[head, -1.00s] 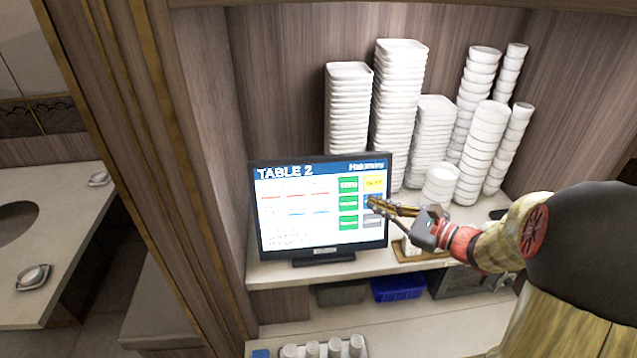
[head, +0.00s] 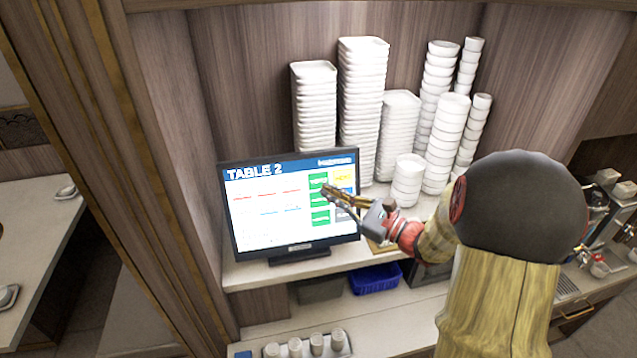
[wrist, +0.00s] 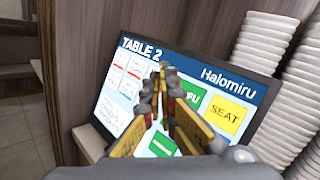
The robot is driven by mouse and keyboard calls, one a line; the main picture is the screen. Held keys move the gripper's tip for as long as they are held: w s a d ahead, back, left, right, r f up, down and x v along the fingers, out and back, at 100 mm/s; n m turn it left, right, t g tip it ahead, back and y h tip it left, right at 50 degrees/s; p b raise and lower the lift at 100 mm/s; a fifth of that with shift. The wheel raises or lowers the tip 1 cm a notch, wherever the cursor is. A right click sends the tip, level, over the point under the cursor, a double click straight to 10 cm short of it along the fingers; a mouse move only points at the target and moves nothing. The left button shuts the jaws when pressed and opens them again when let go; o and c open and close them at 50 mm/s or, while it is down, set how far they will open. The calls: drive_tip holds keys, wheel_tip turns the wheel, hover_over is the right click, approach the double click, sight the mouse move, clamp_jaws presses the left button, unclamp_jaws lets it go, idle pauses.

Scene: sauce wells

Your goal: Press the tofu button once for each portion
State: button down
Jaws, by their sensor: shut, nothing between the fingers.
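The screen (head: 265,205) shows "TABLE 2" and coloured buttons on its right half. A green button (wrist: 192,98) whose label ends in "FU" is partly hidden behind my fingers in the wrist view; it is the top green one (head: 318,179) in the head view. My gripper (head: 326,190) is shut and empty, its tips at the lower edge of that top green button. In the wrist view, the fingertips (wrist: 163,70) overlap the button's left side. I cannot tell whether they touch the glass.
Tall stacks of white dishes (head: 360,110) stand behind and right of the screen. A blue bin (head: 375,279) sits under the shelf.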

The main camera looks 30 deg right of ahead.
sight(310, 176)
drive_tip(key=w+d+f+b, duration=0.1)
drive_tip(key=w+f, duration=0.1)
drive_tip(key=w, duration=0.4)
drive_tip(key=shift+w+d+b, duration=0.2)
drive_tip(key=shift+d+b, duration=0.2)
drive_tip(key=shift+f, duration=0.1)
idle(1.1)
drive_tip(key=shift+w+d+b, duration=0.1)
drive_tip(key=shift+w+b, duration=0.2)
drive_tip(key=shift+w, duration=0.05)
drive_tip(key=shift+w+d+f, duration=0.1)
drive_tip(key=shift+w+f, duration=0.05)
drive_tip(key=shift+w, duration=0.2)
idle(0.7)
idle(0.3)
drive_tip(key=shift+s+a+r, duration=0.2)
drive_tip(key=shift+s, duration=0.55)
drive_tip(key=shift+s+a+r, duration=0.2)
drive_tip(key=shift+s+r, duration=0.05)
drive_tip(key=shift+s, duration=0.5)
drive_tip(key=shift+s+a+r, duration=0.25)
drive_tip(key=shift+s, duration=0.55)
drive_tip(key=shift+s+a+r, duration=0.2)
drive_tip(key=shift+s+r, duration=0.05)
drive_tip(key=shift+s, duration=0.5)
